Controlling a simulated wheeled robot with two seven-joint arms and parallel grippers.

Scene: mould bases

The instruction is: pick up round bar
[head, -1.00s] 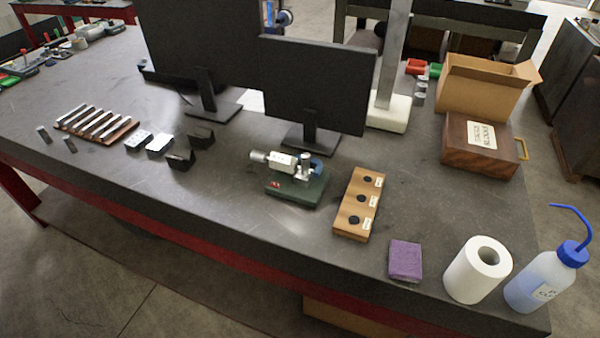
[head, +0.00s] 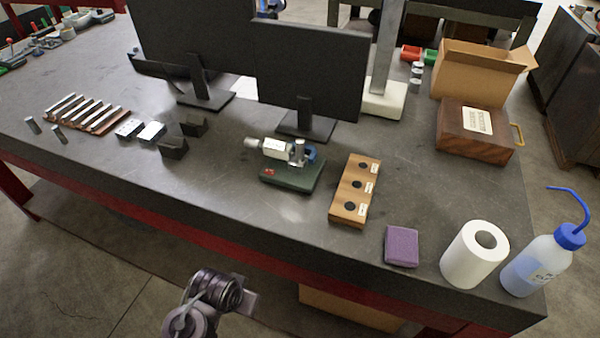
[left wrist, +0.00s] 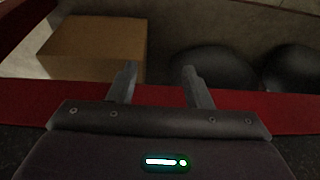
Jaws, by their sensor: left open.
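Two short grey round bars stand on the left of the bench in the head view, one at the far left (head: 32,124) and one beside it (head: 59,134). Several longer metal bars lie in a row on a wooden rack (head: 118,127) just behind them. An arm of mine, seemingly the left, shows at the bottom of the head view, low in front of the bench and far from the bars. My left gripper (left wrist: 158,82) is open and empty in the left wrist view, facing the bench's red edge. My right gripper is not in view.
Metal blocks (head: 151,132) and dark V-shaped blocks (head: 173,149) sit right of the rack. A green-based fixture (head: 290,178), a wooden block with holes (head: 340,208), a purple sponge (head: 402,246), a paper roll (head: 470,262) and a wash bottle (head: 535,267) follow. The left front bench is clear.

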